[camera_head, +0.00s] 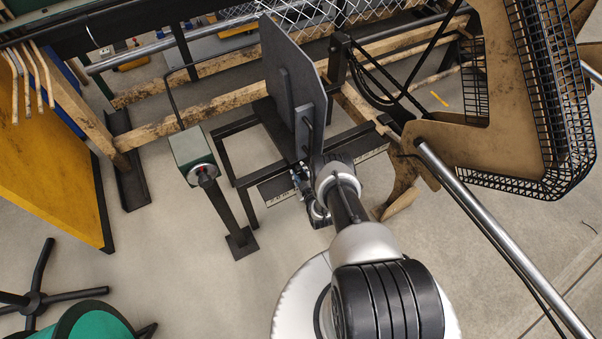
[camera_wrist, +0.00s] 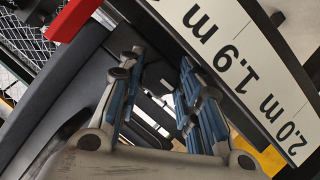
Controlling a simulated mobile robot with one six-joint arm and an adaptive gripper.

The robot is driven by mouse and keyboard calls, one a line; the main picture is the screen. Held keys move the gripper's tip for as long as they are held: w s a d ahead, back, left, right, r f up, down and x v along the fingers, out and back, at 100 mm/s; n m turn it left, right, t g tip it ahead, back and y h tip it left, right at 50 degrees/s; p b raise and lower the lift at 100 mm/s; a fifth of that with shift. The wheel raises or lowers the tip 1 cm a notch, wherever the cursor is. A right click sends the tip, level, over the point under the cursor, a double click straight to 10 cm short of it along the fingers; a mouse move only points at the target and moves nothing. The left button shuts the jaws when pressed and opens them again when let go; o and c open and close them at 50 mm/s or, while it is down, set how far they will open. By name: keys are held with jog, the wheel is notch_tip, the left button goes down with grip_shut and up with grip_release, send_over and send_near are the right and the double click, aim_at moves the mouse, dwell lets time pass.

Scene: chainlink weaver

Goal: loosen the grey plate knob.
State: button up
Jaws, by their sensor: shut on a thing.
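A tall dark grey plate (camera_head: 290,85) stands upright near the middle of the head view. My gripper (camera_head: 299,180) is low by its bottom end, partly hidden by my wrist. In the wrist view, my gripper's blue-padded fingers (camera_wrist: 158,88) reach to either side of a small dark grey part (camera_wrist: 155,75), which appears to be the plate knob. The fingers are closed on it. The knob's outline is mostly hidden between the fingers, and I cannot tell its turn angle.
A white scale strip (camera_wrist: 245,65) marked 1.9 m and 2.0 m runs beside my gripper. A red part (camera_wrist: 72,20) is at the upper left. A green-grey box on a post (camera_head: 192,147) stands left. A black cage guard (camera_head: 545,100) is at right. Floor is clear at lower left-centre.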

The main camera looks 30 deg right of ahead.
jog(key=o, duration=1)
jog(key=shift+o, duration=0.2)
